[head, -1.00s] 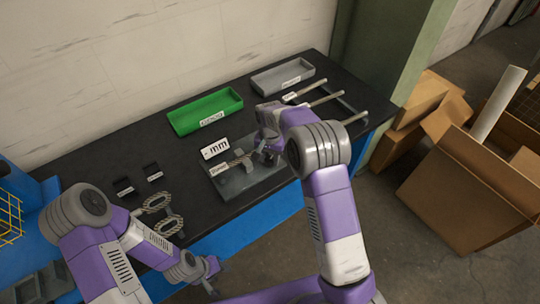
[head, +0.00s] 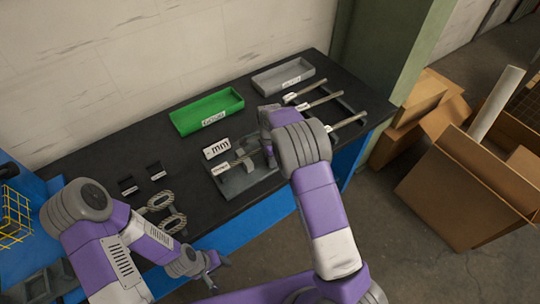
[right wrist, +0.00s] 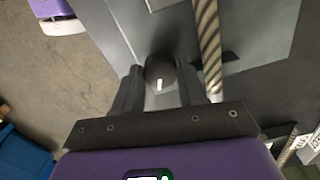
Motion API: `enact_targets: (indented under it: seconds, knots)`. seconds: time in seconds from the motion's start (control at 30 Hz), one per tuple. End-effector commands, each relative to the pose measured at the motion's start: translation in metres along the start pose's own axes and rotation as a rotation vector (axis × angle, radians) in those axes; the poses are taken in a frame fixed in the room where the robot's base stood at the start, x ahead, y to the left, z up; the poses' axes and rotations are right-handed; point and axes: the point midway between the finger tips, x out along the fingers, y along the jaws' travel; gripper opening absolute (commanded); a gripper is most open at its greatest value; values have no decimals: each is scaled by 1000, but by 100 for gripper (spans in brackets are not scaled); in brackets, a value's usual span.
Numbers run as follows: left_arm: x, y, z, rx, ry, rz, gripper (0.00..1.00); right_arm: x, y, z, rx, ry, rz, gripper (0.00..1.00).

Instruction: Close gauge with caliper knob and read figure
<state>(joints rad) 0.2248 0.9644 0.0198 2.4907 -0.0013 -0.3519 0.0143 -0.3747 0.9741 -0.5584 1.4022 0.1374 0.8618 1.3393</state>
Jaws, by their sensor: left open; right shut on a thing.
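The gauge (head: 232,186) is a grey block on the black bench, with a labelled bar across it and a small white display (head: 216,147) behind it reading "- mm". The caliper knob (right wrist: 160,72) is dark and round with a white mark, seen in the right wrist view between my right fingers. My right gripper (right wrist: 160,88) is shut on the knob; in the head view my right gripper (head: 268,152) hides the knob and the gauge's right side. My left gripper (head: 219,262) is open and empty, in front of the bench edge.
Chain loops (head: 166,211) lie at the bench front. A green tray (head: 207,112) and a grey tray (head: 283,76) stand behind. Several rods (head: 322,100) lie on a rack at right. A twisted rod (right wrist: 208,45) runs close beside the knob. Cardboard boxes (head: 465,190) stand on the floor.

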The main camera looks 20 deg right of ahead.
Motion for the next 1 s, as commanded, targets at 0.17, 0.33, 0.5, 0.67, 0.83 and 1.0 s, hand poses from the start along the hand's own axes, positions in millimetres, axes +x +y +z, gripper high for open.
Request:
enact_targets:
  seconds: [0.17, 0.33, 0.5, 0.67, 0.83, 1.0]
  knots:
    - [-3, 1, 0, 0, 0, 0, 50, -2, -1, 0, 65, 2, -2, 11]
    - [-4, 1, 0, 0, 0, 0, 50, -1, -1, 0, 97, 1, -3, 11]
    - [-4, 2, 0, 0, 0, 0, 50, -1, -1, 0, 107, 1, -3, 11]
    - [-4, 1, 0, 0, 0, 0, 50, -1, -1, -1, 107, 1, -4, 11]
    - [-4, 2, 0, 0, 0, 0, 50, -1, -1, -1, 107, 1, -4, 49]
    - [-4, 2, 0, 0, 0, 0, 50, -1, -1, 0, 105, 1, -5, 67]
